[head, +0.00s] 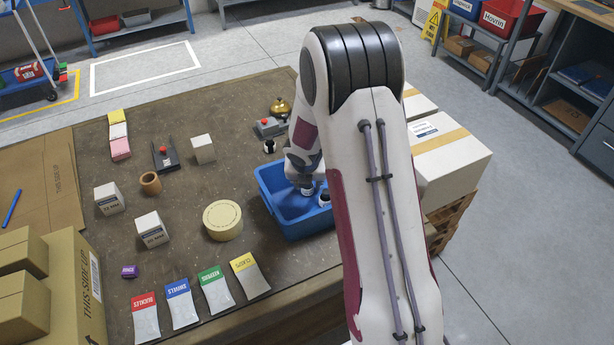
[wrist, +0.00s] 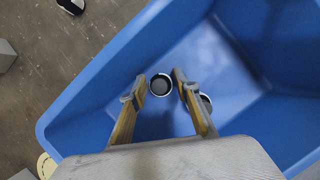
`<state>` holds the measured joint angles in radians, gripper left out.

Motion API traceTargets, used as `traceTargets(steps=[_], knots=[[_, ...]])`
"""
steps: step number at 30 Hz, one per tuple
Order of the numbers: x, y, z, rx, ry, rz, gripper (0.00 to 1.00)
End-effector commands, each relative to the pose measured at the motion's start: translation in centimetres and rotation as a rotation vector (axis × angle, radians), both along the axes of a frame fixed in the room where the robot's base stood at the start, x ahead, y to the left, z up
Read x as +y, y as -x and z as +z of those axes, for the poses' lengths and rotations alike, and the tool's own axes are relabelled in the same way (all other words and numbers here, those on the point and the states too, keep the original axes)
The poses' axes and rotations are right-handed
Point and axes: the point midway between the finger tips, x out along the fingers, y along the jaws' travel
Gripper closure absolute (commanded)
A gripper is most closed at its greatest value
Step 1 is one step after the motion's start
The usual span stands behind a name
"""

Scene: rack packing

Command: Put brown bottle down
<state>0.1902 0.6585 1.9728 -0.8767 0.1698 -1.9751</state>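The blue bin (head: 272,207) sits near the right edge of the table, and its floor and walls fill much of the wrist view (wrist: 95,108). In the wrist view, my gripper (wrist: 159,84) is over the bin with its fingers spread. A round, dark-topped bottle (wrist: 161,85) with a pale rim stands between the fingertips, with a small gap on each side. A second round top (wrist: 206,99) is partly hidden behind the right finger. In the head view, small bottles (head: 325,198) show in the bin beside my gripper. No brown colour can be made out.
Large cartons (head: 450,160) are at the right.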

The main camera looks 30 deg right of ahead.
Motion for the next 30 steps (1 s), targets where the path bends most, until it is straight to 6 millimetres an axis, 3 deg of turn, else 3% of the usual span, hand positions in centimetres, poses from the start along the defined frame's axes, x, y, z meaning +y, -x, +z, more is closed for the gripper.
traceTargets(steps=[11,30], knots=[[0.3,0.5,1.9,-0.003,0.001,0.000,0.69],[1.7,2.9,7.9,-0.003,0.001,0.000,0.69]])
